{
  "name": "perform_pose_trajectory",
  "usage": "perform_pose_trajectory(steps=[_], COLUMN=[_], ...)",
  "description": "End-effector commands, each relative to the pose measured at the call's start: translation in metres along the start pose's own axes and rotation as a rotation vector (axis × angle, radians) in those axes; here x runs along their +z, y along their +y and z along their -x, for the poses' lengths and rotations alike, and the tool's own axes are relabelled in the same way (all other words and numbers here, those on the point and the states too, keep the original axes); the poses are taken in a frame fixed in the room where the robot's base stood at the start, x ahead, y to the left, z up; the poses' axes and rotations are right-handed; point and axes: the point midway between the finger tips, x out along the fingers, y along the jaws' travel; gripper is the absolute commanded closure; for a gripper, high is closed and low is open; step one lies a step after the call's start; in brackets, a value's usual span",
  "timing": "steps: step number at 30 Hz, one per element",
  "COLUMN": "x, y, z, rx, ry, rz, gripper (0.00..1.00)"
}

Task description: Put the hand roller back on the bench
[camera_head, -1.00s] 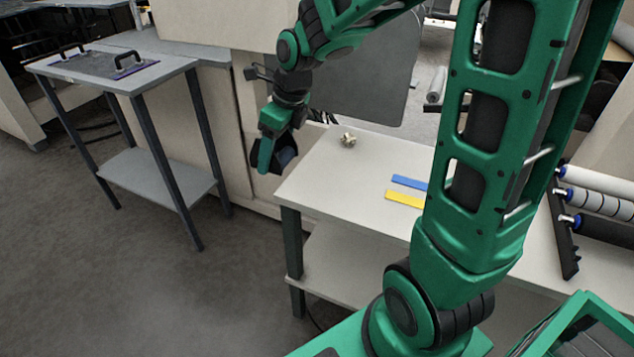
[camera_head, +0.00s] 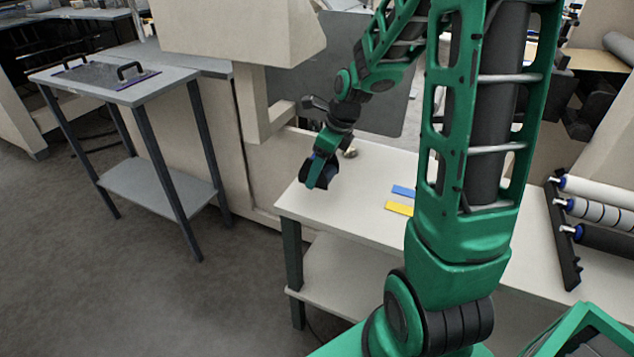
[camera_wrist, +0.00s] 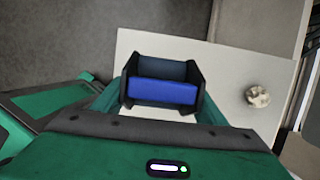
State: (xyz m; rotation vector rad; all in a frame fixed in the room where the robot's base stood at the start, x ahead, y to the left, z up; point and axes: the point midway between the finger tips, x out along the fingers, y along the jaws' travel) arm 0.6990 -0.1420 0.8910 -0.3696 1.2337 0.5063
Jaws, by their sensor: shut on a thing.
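My gripper (camera_head: 320,170) is over the left end of the white bench (camera_head: 350,215). It is shut on the hand roller, whose blue part (camera_wrist: 162,91) shows between the dark finger pads in the wrist view. In the head view the hand roller is small and dark, mostly merged with the fingers. The bench top (camera_wrist: 225,72) lies below and around it in the wrist view. I cannot tell whether the roller touches the bench.
A small brass-coloured part (camera_head: 350,152) sits behind my gripper, and to its right in the wrist view (camera_wrist: 257,96). Blue (camera_head: 404,191) and yellow (camera_head: 399,208) strips lie on the bench. A roller rack (camera_head: 565,235) stands at right. The bench's front left is clear.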

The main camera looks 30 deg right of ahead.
Motion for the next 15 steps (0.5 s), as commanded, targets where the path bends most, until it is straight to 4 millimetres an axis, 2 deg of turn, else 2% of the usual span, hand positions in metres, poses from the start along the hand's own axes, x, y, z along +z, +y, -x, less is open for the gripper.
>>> perform_pose_trajectory(steps=[4,10,15], x=[-0.004,-0.012,-0.015], y=[-0.004,-0.004,-0.004], z=[-0.005,-0.03,-0.04], rx=[0.0,0.002,0.0], ry=[-0.001,0.001,-0.001], rz=[0.0,0.0,0.0], gripper=[0.88,0.88,0.88])
